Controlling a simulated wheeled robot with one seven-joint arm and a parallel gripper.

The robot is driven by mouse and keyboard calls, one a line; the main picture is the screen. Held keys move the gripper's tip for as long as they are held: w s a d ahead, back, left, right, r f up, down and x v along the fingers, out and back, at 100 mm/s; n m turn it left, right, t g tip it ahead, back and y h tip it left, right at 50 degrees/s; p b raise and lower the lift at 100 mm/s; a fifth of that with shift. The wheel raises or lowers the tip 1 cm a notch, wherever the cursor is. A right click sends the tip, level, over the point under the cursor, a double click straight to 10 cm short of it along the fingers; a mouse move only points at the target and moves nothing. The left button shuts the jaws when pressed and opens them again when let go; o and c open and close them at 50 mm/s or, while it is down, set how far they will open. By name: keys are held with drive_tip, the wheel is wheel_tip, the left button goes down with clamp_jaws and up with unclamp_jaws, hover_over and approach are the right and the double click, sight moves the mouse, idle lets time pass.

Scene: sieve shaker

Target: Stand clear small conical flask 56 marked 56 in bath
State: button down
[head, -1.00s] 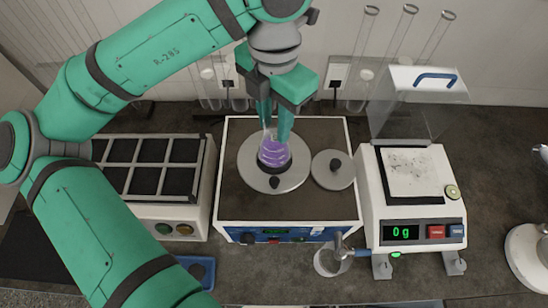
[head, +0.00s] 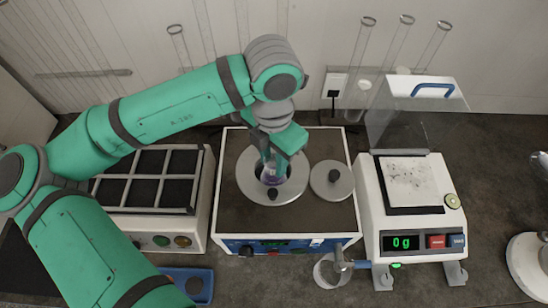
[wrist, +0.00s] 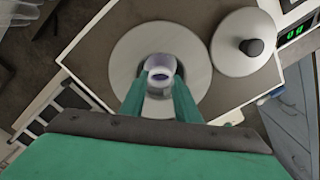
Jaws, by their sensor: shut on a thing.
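The small conical flask (head: 271,178) is clear, with a purple tint inside. The wrist view shows its round mouth (wrist: 160,73) from above; no number is readable. My gripper (head: 273,163) is shut on its neck, one green finger on each side, and it also shows in the wrist view (wrist: 153,88). The bath (head: 232,208) is a white box with a dark top and a blue front panel. The flask is over or in the round opening of its pale ring plate (head: 246,180). My fingers partly hide it, and I cannot tell whether its base touches the bottom.
A round lid (head: 325,190) with a black knob lies on the bath top, right of the ring. A balance (head: 410,222) reading 0 g stands to the right. A compartmented block (head: 150,210) stands left.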

drive_tip(key=shift+s+a+f, duration=0.1)
drive_tip(key=shift+s, duration=0.1)
drive_tip(key=c, duration=1.3)
unclamp_jaws()
drive_tip(key=shift+c, duration=0.2)
wheel_tip(320, 180, up, 12)
drive_tip(key=shift+w, duration=0.1)
